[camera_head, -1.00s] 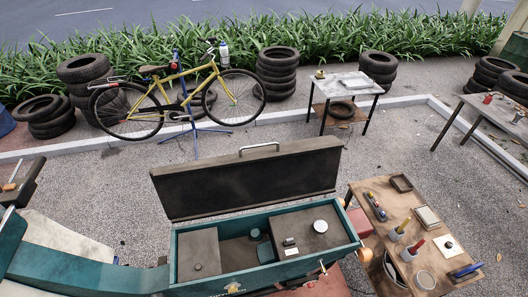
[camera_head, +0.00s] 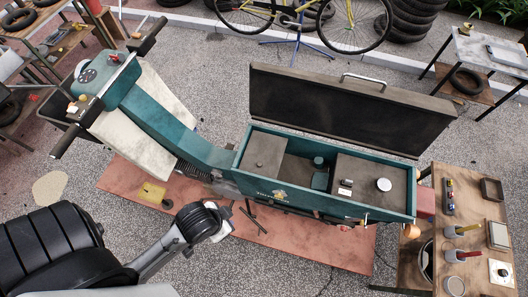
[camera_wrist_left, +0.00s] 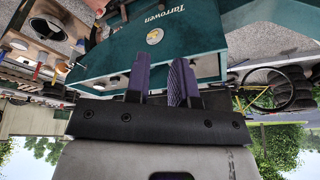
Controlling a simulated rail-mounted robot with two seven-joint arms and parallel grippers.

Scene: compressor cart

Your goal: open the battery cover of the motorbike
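The teal motorbike (camera_head: 165,115) stands on a reddish mat, handlebars at the upper left. Its long rear box (camera_head: 300,200) has a large dark lid (camera_head: 345,105) standing open at the back. Inside are a brown panel (camera_head: 264,152) at left, an open bay with a small teal part, and a brown panel (camera_head: 365,180) at right with a round white cap. I cannot tell which panel is the battery cover. My left gripper (camera_head: 222,228) is in front of the motorbike's near side. In the left wrist view, its purple fingers (camera_wrist_left: 162,82) are apart and empty, facing the teal side. My right gripper is not in view.
A wooden bench (camera_head: 465,225) with tools stands at the right, close to the box's end. A bicycle (camera_head: 300,15) on a stand and a small table (camera_head: 485,60) are behind. Shelving is at the upper left. Gravel floor in front of the mat (camera_head: 310,240) is clear.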

